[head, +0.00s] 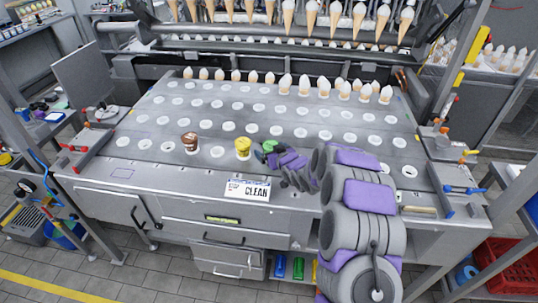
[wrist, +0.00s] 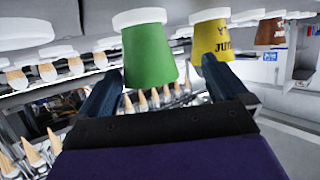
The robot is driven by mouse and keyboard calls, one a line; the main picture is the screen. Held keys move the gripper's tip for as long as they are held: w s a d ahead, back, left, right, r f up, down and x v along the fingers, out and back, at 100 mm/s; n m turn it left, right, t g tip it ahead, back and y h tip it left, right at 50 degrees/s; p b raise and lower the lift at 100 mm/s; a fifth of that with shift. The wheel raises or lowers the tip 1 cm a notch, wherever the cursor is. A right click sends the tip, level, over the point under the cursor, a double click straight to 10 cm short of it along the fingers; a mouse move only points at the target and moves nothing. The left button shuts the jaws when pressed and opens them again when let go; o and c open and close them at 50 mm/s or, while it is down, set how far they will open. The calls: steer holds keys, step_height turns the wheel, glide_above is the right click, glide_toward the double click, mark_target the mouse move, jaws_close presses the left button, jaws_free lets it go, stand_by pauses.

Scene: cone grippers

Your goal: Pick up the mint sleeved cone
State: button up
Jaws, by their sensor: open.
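The mint sleeved cone shows in the wrist view as a bright green tapered sleeve (wrist: 150,58) with a white rim. It stands in front of my gripper (wrist: 160,72), between the two dark fingers as seen from the wrist. My fingers are apart and nothing is held. I cannot tell how far the fingertips reach along the sleeve. In the head view only a bit of the green sleeve (head: 269,145) shows behind my gripper (head: 260,155), which hides the rest.
A yellow lettered sleeve (head: 243,148) stands just left of the green one, close to a finger in the wrist view (wrist: 213,38). A brown sleeve (head: 190,141) is farther left. A "CLEAN" sign (head: 248,190) lies at the front edge. White-topped cones (head: 285,81) line the back.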

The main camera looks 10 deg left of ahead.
mark_target(269, 144)
steer(key=shift+w+d, duration=0.25)
steer(key=shift+d, duration=0.05)
steer(key=shift+w+d, duration=0.1)
steer(key=shift+w, duration=0.2)
steer(key=x, duration=0.2)
steer(key=b+x, duration=0.1)
steer(key=x, duration=0.1)
steer(key=shift+w+a, duration=0.1)
steer(key=shift+a, duration=0.35)
steer(key=shift+w+d+r, duration=0.1)
steer(key=shift+d, duration=0.4)
steer(key=shift+c, duration=0.3)
steer(key=shift+a, duration=0.25)
steer(key=c, duration=1)
steer(key=shift+c, duration=0.2)
